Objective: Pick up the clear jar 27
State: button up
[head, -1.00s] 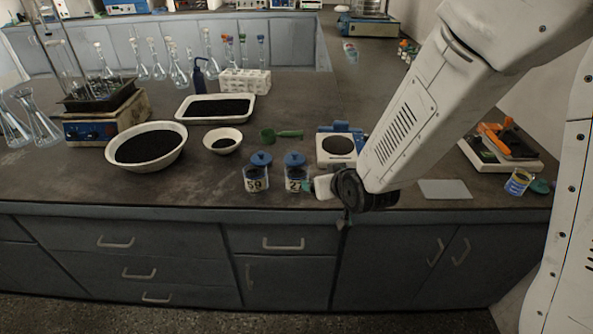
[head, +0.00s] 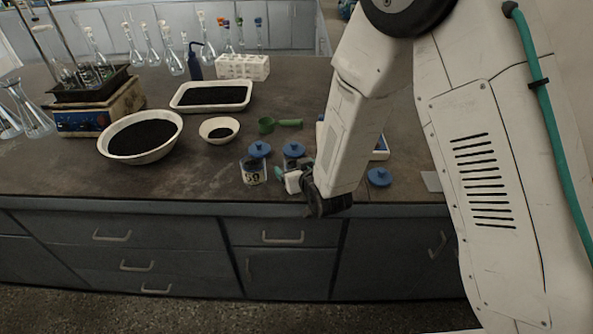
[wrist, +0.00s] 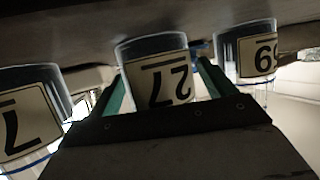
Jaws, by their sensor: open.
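The clear jar 27 (head: 293,151) stands upright on the bench; in the head view mostly its blue lid shows, with my gripper hiding its front. In the wrist view, which looks upside down, jar 27 (wrist: 160,78) with its pale label sits between the green fingers. My gripper (head: 284,175) is low at the jar's front side and also shows in the wrist view (wrist: 160,88). It is open, one finger at each side of the jar. I cannot tell how far the fingers reach around it or whether they touch it.
Jar 59 (head: 253,173) stands close left of jar 27. A blue lid (head: 380,177) shows right of my arm; a labelled jar (wrist: 28,115) is at the wrist view's left. A green scoop (head: 279,124), white bowl (head: 219,139) and wash bottle (head: 195,70) are behind.

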jog(key=shift+w+a+f, duration=0.1)
jog(key=shift+w+f, duration=0.05)
jog(key=shift+w, duration=0.15)
jog(key=c, duration=1.2)
jog(key=shift+r, duration=0.2)
